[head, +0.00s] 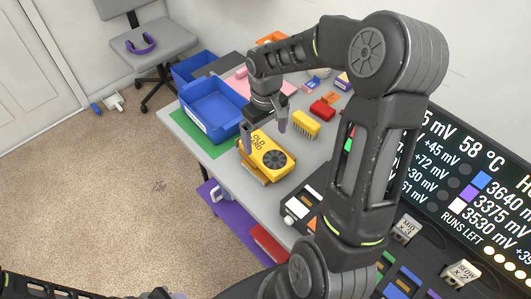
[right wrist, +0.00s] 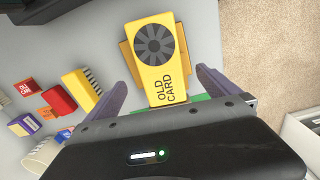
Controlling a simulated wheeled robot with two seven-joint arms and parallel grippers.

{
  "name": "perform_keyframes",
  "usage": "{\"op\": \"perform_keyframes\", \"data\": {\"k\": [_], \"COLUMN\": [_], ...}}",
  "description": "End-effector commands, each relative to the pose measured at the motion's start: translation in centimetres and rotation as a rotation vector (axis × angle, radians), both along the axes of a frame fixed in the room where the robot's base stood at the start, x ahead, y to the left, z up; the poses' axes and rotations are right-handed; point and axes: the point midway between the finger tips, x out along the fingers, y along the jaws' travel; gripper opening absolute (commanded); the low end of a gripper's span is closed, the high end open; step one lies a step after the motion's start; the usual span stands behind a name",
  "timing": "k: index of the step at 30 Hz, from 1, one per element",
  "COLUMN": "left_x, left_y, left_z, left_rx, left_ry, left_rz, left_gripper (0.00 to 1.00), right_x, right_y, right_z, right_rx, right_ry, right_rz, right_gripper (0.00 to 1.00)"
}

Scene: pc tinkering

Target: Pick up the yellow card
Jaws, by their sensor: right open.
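The yellow card (head: 262,151), marked OLD CARD with a dark round fan, lies on the grey table (head: 206,152). In the right wrist view the card (right wrist: 164,86) shows its fan end away from me and its lettering near my gripper. My right gripper (head: 265,133) is open above the lettered end. In the right wrist view its purple-grey fingers (right wrist: 165,74) stand on either side of the card, apart from it. Part of my left arm shows at the bottom left of the head view; its gripper (head: 168,294) is mostly cut off by the frame.
A blue bin (head: 212,105) stands on a green mat (head: 188,133) left of the card. A yellow comb-like block (head: 306,122) and a red block (head: 322,109) lie behind it. A small device (head: 302,205) and a display panel (head: 470,190) are at the right.

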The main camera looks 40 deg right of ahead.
Motion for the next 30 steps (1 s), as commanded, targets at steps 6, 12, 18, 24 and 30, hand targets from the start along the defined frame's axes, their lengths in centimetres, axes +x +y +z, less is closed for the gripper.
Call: {"op": "perform_keyframes", "data": {"k": [6, 12, 18, 24, 30], "left_x": [0.0, 0.0, 0.0, 0.0, 0.0], "left_y": [0.0, 0.0, 0.0, 0.0, 0.0], "left_z": [0.4, 0.9, 1.0, 1.0, 1.0], "left_rx": [0.000, 0.000, 0.000, 0.000, 0.000], "left_ry": [0.000, 0.000, 0.001, 0.001, 0.001], "left_rz": [0.000, 0.000, 0.000, 0.000, 0.000], "left_gripper": [0.36, 0.36, 0.36, 0.36, 0.36], "right_x": [-0.1, -0.2, -0.1, -0.1, -0.1], "right_y": [0.0, 0.0, 0.0, 0.0, 0.0], "right_z": [-0.9, -3.9, -5.2, -5.2, -5.2], "right_rx": [0.001, 0.001, 0.000, 0.000, 0.000], "right_ry": [0.003, 0.003, -0.003, -0.004, -0.004], "right_rz": [-0.002, -0.001, -0.003, -0.002, -0.002], "right_gripper": [1.00, 1.00, 1.00, 1.00, 1.00]}}
